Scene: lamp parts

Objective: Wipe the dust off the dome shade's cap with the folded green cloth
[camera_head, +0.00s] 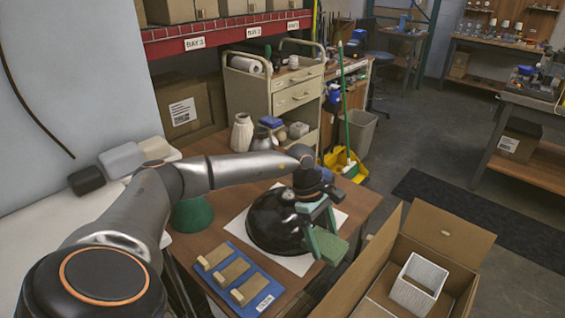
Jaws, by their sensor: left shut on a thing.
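A black, glossy dome shade (268,226) sits on a white sheet (298,264) on the wooden table. My left gripper (325,236) reaches over the right side of the shade with its fingers pointing down and toward the front right. I cannot tell whether the cloth touches the shade. My right gripper is not in view.
A green dome (192,215) stands left of the shade. A blue board with several wooden blocks (232,271) lies in front. An open cardboard box (449,240) holding a white slatted thing (418,284) stands to the right. Vases (242,132) stand behind my arm.

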